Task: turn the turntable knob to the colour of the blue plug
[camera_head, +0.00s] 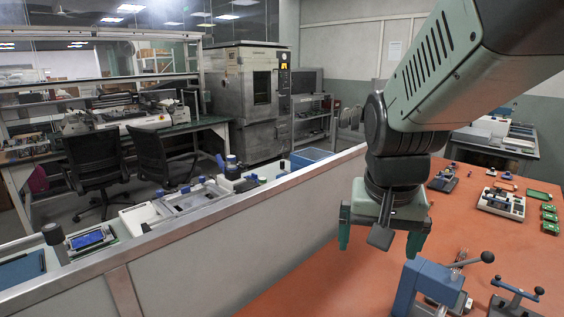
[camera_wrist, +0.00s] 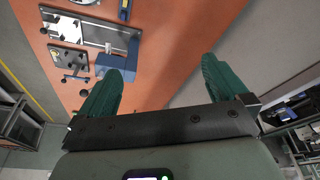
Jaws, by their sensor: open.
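My gripper (camera_head: 380,247) hangs at the left edge of the orange table, fingers pointing down, open with nothing between the fingers. In the wrist view its two green fingers (camera_wrist: 164,68) are spread apart over the table edge. I cannot make out a turntable knob or a blue plug for certain in either view. A blue clamp-like device (camera_head: 428,283) with a dark lever stands on the table, to the right of and below my gripper in the head view. A white box with small knobs (camera_head: 502,203) sits farther back at the right.
The orange table (camera_head: 460,228) is bare in its middle. A lever fixture (camera_head: 514,306) is at the bottom right, and green boards (camera_head: 549,217) lie at the right edge. A metal-topped partition (camera_head: 185,226) runs along the left. In the wrist view, fixtures (camera_wrist: 66,57) cluster at upper left.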

